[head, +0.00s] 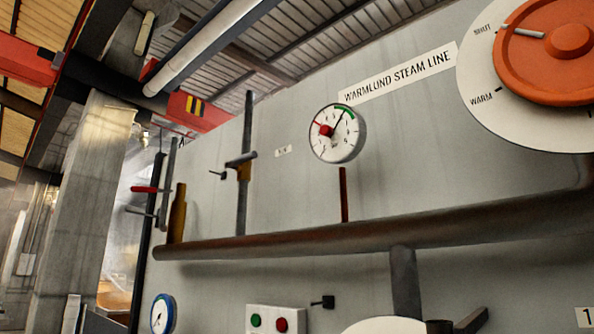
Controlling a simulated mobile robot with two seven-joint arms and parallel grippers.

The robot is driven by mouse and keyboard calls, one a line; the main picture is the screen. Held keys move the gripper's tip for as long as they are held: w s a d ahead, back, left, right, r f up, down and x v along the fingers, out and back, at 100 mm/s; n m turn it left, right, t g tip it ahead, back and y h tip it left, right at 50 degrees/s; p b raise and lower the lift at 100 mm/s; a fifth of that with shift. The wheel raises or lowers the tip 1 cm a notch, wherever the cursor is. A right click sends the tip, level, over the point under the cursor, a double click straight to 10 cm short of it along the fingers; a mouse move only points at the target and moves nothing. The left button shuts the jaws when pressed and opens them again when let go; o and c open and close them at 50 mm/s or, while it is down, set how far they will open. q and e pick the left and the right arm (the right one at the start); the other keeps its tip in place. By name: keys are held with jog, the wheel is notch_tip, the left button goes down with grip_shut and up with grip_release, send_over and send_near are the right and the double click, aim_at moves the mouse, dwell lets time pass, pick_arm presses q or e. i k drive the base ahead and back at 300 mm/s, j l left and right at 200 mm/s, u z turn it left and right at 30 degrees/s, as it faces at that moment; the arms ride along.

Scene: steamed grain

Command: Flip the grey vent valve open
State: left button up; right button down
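A grey lever handle (240,160) sits on a brass-coloured valve body (244,173) on a thin upright grey pipe in the head view, left of the gauge. Another grey bar (140,211) sticks out to the left lower down, below a red lever (146,189). I cannot tell for certain which grey part is the vent valve, or whether it is open or shut. Neither of my grippers is in view.
A thick brown pipe (380,230) crosses the grey panel. Above it are a white gauge (337,133), a "WARMLUND STEAM LINE" label (398,75) and a large orange handwheel (550,45). A button box (275,318), a black switch (322,302) and a blue-rimmed gauge (162,314) are below.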

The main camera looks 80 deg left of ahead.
aim_at(233, 165)
jog(key=u, duration=2.85)
